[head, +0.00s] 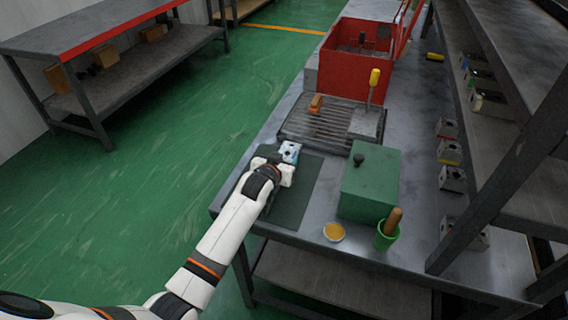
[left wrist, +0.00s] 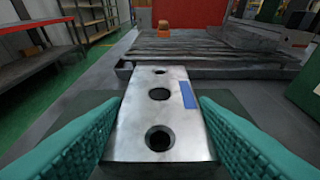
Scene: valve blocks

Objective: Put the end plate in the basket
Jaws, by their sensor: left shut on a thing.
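My left gripper (head: 282,165) is over the dark mat at the near left of the workbench. It is shut on a grey metal end plate (left wrist: 158,110), with the green finger pads at its two sides. The plate has three round holes along its length and a blue strip near its right edge. Its far part (head: 290,151) shows past the gripper in the head view. I cannot tell whether it touches the mat. A red open box (head: 345,76), likely the basket, stands at the bench's far end with small things inside. My right gripper is not in view.
A ribbed grey tray (head: 310,128) with an orange piece (head: 316,103) lies between the plate and the red box. A yellow-handled lever (head: 374,80) stands beside it. A green box (head: 369,184), green cup (head: 387,236) and yellow dish (head: 334,232) are to the right.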

